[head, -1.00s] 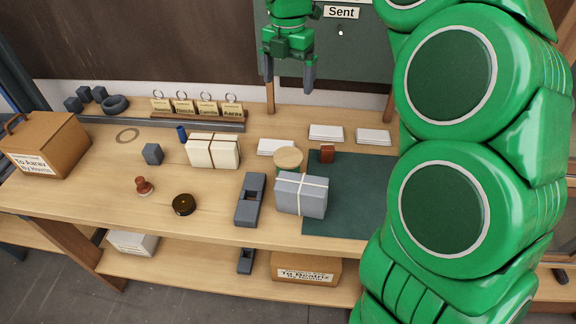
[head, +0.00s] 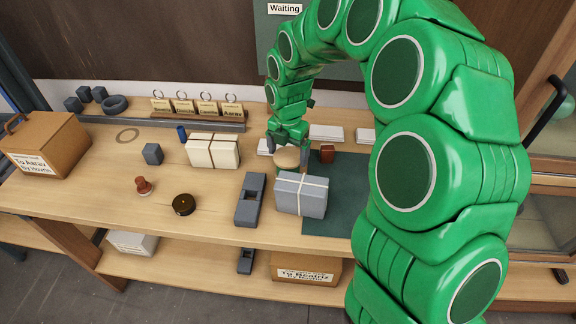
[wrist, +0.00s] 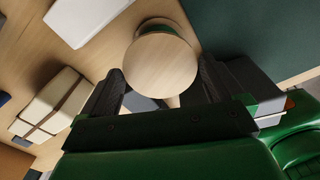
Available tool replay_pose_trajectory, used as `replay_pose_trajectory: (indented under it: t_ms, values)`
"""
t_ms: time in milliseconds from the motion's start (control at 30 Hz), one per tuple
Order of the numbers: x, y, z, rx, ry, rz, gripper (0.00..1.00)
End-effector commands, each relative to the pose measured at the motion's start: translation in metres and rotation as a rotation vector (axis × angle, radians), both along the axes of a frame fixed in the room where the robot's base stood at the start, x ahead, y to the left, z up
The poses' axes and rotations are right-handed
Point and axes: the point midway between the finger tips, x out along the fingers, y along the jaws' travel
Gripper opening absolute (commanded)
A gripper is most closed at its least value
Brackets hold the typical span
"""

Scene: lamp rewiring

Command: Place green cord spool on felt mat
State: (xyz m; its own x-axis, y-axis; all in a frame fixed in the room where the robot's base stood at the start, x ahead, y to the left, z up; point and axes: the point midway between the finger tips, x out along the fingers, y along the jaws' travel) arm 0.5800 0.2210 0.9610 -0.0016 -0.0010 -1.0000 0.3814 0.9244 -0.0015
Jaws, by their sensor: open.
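The green cord spool (head: 287,157) stands upright on the wooden bench, just left of the felt mat. Its pale wooden top disc shows in the wrist view (wrist: 160,62), with a little green cord at its far edge. The dark green felt mat (head: 345,190) lies to the right; it also shows in the wrist view (wrist: 250,30). My gripper (head: 290,162) is over the spool and open. In the wrist view its two dark fingers (wrist: 160,88) reach to either side of the disc's near part. Contact cannot be made out.
A grey strapped parcel (head: 301,195) sits in front of the spool, over the mat's left part. A small red-brown block (head: 327,154) stands at the mat's back edge. White envelopes (head: 326,132) lie behind. A cream parcel (head: 212,150) and dark grey tool (head: 250,199) are left.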

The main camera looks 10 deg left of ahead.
Motion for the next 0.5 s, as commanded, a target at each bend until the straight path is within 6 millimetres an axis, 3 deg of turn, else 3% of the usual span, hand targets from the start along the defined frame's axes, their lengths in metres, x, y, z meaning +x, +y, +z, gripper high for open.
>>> replay_pose_trajectory:
  t_ms: [267, 500]
  values:
    - [0.000, 0.000, -0.019, 0.000, -0.001, 0.000, 0.95]
    - [0.000, -0.001, -0.050, -0.001, 0.000, -0.001, 0.95]
